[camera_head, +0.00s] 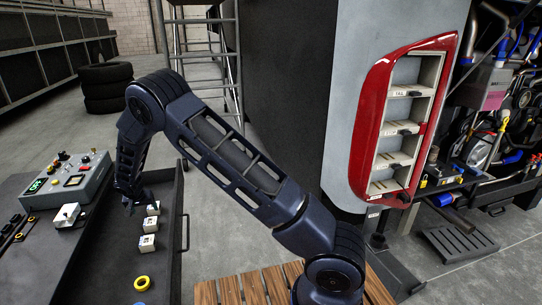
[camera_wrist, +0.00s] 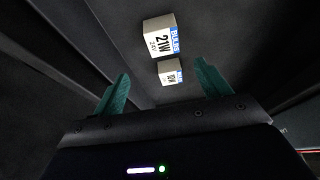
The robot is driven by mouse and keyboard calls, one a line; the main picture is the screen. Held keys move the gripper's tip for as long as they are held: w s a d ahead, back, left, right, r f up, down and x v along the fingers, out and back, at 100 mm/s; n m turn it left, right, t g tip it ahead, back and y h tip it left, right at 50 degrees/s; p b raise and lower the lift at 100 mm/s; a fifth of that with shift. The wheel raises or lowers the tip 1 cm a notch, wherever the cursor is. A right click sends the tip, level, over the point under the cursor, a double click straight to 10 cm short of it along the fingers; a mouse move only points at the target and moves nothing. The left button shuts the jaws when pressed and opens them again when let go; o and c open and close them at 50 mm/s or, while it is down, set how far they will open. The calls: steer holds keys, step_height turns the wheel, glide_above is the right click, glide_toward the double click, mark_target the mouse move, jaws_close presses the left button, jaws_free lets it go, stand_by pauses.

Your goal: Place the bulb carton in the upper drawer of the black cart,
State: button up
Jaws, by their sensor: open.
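In the wrist view a white carton marked BULBS 21W 24V (camera_wrist: 160,36) lies on a dark surface, with a smaller-looking carton marked 10W (camera_wrist: 170,72) below it. My gripper (camera_wrist: 162,70) is open, its teal fingers apart, with the 10W carton showing between the tips. I see no contact. In the head view my gripper (camera_head: 133,197) hangs over the black cart (camera_head: 100,235), just beyond a row of small white cartons (camera_head: 150,225). Their print is too small to read there. A handle (camera_head: 185,232) is on the right side of the cart's raised dark edge.
A control box (camera_head: 67,180) and a small white device (camera_head: 67,215) stand on the left. A yellow ring (camera_head: 142,283) lies in front of the cartons. A red-framed shelf unit (camera_head: 405,120) stands right, a wooden slatted surface (camera_head: 250,288) in front.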

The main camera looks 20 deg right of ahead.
steer(key=w+d+r+m, duration=0.1)
steer(key=d+r, duration=2.3)
steer(key=d, duration=0.1)
steer(key=s+d+r, duration=0.5)
steer(key=d+r, duration=0.2)
steer(key=d, duration=0.3)
steer(key=s+d+r, duration=0.4)
steer(key=s+d, duration=0.3)
steer(key=s+d+r, duration=0.4)
steer(key=s+d, duration=0.3)
steer(key=d, duration=0.1)
steer(key=s+d, duration=0.3)
steer(key=s, duration=0.5)
steer(key=s+d+n, duration=0.1)
steer(key=s+d, duration=0.2)
steer(key=s, duration=0.5)
steer(key=shift+s+d+f, duration=0.35)
steer(key=shift+f, duration=0.05)
